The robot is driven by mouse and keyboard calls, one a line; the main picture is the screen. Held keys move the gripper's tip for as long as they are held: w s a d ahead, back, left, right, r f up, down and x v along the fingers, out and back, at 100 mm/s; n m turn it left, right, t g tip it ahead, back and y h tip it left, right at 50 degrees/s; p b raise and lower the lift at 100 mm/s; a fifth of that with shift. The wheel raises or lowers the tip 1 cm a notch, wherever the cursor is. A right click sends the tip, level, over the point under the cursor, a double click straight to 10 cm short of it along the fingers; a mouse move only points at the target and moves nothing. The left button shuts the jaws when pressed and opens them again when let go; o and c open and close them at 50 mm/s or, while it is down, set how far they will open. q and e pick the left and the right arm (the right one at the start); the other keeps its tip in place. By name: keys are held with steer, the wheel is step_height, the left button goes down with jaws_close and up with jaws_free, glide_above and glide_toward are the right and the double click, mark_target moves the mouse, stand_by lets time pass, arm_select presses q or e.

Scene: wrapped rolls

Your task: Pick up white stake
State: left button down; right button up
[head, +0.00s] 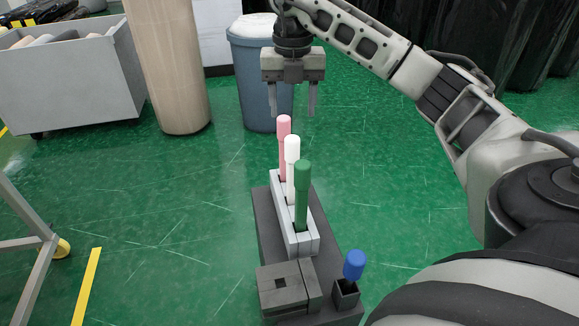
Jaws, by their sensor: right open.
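The white stake (292,158) stands upright in the middle slot of a light grey holder (305,243). A pink stake (284,140) stands behind it and a green stake (302,190) in front of it, partly hiding its lower part. My right gripper (292,105) hangs down above and behind the stakes. Its two fingers are apart with nothing between them, and it does not touch the stakes in this view. My left gripper does not show.
The holder sits on a dark base (265,215) with a dark grey block (283,288). A blue-topped stake (354,264) stands in a small dark box (345,294). Behind are a blue-grey bin (255,75), a tan roll (170,65) and a grey cart (70,85).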

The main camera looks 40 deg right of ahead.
mark_target(292, 157)
step_height(292, 157, down, 14)
steer(key=shift+s+a+r, duration=0.1)
steer(key=shift+r, duration=0.1)
jaws_close()
stand_by(0.4)
